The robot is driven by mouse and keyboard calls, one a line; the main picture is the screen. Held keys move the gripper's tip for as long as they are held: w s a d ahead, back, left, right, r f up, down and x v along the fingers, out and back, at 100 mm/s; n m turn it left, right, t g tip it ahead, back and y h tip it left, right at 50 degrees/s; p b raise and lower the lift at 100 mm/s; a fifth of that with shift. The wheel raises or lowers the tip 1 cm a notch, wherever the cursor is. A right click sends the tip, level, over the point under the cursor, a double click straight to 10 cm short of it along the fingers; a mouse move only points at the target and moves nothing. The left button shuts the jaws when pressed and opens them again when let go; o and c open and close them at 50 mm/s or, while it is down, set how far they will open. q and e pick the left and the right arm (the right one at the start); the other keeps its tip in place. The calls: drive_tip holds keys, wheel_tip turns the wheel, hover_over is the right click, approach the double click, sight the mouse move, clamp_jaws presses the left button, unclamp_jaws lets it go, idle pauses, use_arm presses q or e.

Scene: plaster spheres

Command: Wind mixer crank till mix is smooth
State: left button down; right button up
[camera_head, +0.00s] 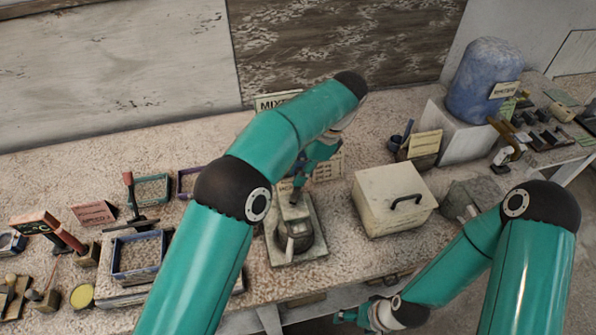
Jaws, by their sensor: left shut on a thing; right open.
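The mixer (296,240) stands on a pale base plate near the table's front edge, at the middle of the view. It has a dark round bowl with a grey part on top. My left arm reaches over from the left, and my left gripper (299,180) points down at the mixer's back end. It is shut on what looks like the mixer crank; the crank is mostly hidden by the fingers. The mix inside the bowl cannot be made out. My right gripper (352,316) is open and empty, low in front of the table edge.
A cream box with a black handle (394,199) stands right of the mixer. A blue drum (484,80) sits on a pale block at the back right. Framed trays (140,256) and small tools crowd the left. A sign (277,101) stands behind my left arm.

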idle(0.3)
use_arm(q)
drive_tip(key=c, duration=1)
unclamp_jaws()
drive_tip(key=shift+s, duration=0.15)
drive_tip(key=shift+c, duration=0.4)
